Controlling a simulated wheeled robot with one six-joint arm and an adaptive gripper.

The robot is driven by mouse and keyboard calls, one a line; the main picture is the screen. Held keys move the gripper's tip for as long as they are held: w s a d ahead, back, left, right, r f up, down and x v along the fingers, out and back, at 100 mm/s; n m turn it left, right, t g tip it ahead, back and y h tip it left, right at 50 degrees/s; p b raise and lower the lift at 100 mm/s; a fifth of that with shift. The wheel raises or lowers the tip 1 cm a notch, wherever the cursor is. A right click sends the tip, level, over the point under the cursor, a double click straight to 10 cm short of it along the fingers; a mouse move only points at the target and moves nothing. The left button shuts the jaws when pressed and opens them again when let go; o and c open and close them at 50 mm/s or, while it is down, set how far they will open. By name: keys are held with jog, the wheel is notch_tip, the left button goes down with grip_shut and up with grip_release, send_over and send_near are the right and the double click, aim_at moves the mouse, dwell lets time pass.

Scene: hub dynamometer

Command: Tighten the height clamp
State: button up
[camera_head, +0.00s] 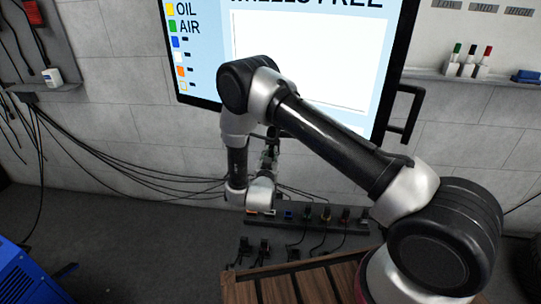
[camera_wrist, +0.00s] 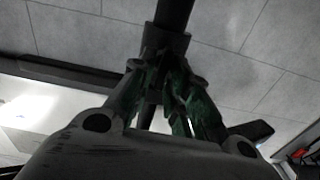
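In the wrist view a dark round post (camera_wrist: 174,12) comes down into a wider dark collar (camera_wrist: 166,42), which looks like the height clamp. My gripper (camera_wrist: 160,80) reaches up to this collar, with its greenish, shadowed fingers on either side just below it. A dark form shows between the fingers. I cannot tell whether the fingers touch or grip anything. A dark lever-like bar (camera_wrist: 252,131) sticks out to the right. In the head view my gripper (camera_head: 270,155) is small, under the big screen's lower edge, and the clamp is hidden by my arm.
The big screen (camera_head: 300,60) stands behind my arm, with a dark handle (camera_head: 405,113) on its right side. Below is a dark rail (camera_head: 310,222) with several coloured plugs and cables. A slatted wooden top (camera_head: 290,288) lies in front. A blue machine (camera_head: 22,275) stands lower left.

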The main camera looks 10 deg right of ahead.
grip_shut()
jog(key=shift+m, duration=0.4)
jog(key=m, duration=0.3)
jog(key=shift+d+m, duration=0.15)
jog(key=shift+m, duration=0.25)
jog(key=shift+d+f+m, duration=0.1)
jog(key=shift+f+m, duration=0.05)
jog(key=shift+m, duration=2)
jog(key=shift+d+f+m, duration=0.15)
jog(key=shift+m, duration=1.95)
jog(key=shift+d+f+m, duration=0.1)
jog(key=shift+f+m, duration=0.05)
jog(key=shift+m, duration=2)
